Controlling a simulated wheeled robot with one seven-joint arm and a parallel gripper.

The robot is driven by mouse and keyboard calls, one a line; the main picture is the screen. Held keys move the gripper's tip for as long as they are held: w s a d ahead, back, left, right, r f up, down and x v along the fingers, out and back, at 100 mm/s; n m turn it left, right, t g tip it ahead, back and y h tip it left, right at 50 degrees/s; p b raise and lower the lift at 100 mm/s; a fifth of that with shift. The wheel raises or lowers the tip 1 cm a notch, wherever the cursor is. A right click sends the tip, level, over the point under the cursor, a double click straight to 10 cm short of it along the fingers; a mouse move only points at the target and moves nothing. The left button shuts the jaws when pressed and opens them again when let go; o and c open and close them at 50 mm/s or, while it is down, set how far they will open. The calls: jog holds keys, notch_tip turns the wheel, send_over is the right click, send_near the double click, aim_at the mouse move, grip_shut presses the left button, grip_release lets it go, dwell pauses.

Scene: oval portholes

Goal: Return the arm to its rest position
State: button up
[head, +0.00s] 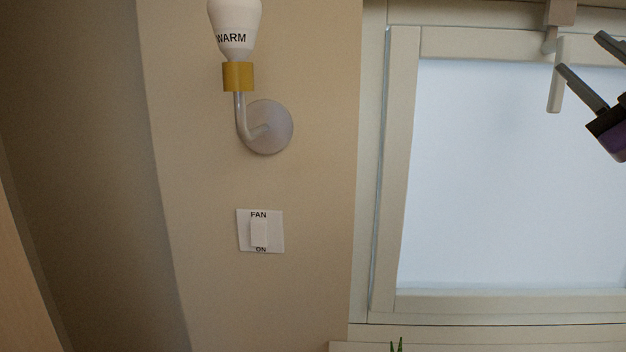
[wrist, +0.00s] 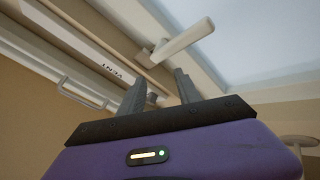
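My gripper (head: 579,52) is at the upper right in the head view, in front of the window, with its two fingers apart. Part of its purple and black body is cut off by the right edge. In the wrist view the gripper (wrist: 160,76) shows two grey fingers spread with nothing between them. A pale window handle (wrist: 185,42) lies beyond the fingertips there. The handle (head: 556,78) also shows in the head view, just left of the fingers. I cannot tell whether any finger touches it.
A wall lamp marked WARM (head: 236,25) with a yellow collar (head: 238,76) and a FAN switch (head: 259,232) are on the wall left of the window frame (head: 398,170). A VENT strip (wrist: 110,68) and a bar (wrist: 82,95) are at left in the wrist view. Green leaf tips (head: 396,346) show below.

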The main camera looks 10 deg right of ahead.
jog(key=s+a+f+m+g+h, duration=0.1)
jog(key=s+a+f+m+h, duration=0.15)
jog(key=f+m, duration=0.6)
jog(key=s+a+f+m+g+h, duration=0.1)
jog(key=s+a+f+m+h, duration=0.2)
jog(key=f, duration=1.1)
jog(key=s+a+f+m+g+h, duration=0.15)
jog(key=s+a+f+m, duration=0.35)
jog(key=f, duration=0.6)
jog(key=s+a+f+n+g+y, duration=0.2)
jog(key=s+a+f, duration=0.5)
jog(key=s+f, duration=0.4)
jog(key=s+a+f+n+g+y, duration=0.3)
jog(key=s+a+f+y, duration=0.4)
jog(key=s+f, duration=0.3)
jog(key=shift+s+a+f+g, duration=0.35)
jog(key=shift+s+a+g, duration=0.1)
jog(key=shift+s+g, duration=0.5)
